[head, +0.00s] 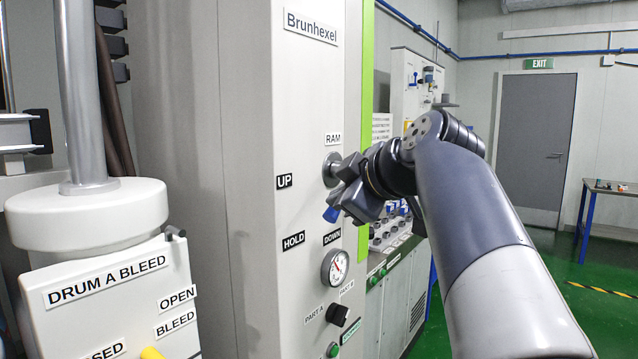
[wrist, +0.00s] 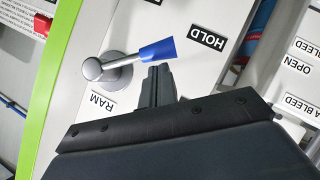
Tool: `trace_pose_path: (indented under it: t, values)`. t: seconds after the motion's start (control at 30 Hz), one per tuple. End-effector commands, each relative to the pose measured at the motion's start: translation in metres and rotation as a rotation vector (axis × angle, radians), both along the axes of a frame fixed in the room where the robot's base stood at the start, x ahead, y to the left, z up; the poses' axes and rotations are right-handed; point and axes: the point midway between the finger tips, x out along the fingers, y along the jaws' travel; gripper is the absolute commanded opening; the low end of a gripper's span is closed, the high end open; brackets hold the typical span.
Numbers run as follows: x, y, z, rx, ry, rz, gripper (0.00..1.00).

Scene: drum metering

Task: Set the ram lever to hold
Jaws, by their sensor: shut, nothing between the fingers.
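The ram lever has a silver pivot (head: 331,168) under the RAM label and a blue tip (head: 331,214), with its middle partly hidden by my gripper in the head view. In the wrist view, which is turned over, the silver arm (wrist: 116,62) and blue tip (wrist: 158,50) point toward the HOLD label (wrist: 207,38). The HOLD label (head: 293,241) also shows in the head view, between UP (head: 284,181) and DOWN (head: 332,237). My gripper (wrist: 157,70) is shut and empty, its fingertips close beside the blue tip; I cannot tell whether they touch.
A pressure gauge (head: 335,268) and a black PART A/PART B knob (head: 337,314) sit below the lever on the same panel. The drum A bleed box (head: 110,290) stands at the left. Open green floor (head: 560,270) lies at the right.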

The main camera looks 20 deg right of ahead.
Motion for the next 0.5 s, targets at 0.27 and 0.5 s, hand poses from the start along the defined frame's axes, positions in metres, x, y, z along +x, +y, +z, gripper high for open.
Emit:
trace_pose_path:
  t: [0.27, 0.5]
  values:
    - [0.0014, -0.0017, -0.0104, -0.068, -0.049, 0.001, 0.0]
    - [0.002, -0.0023, -0.0098, -0.088, -0.064, 0.0, 0.0]
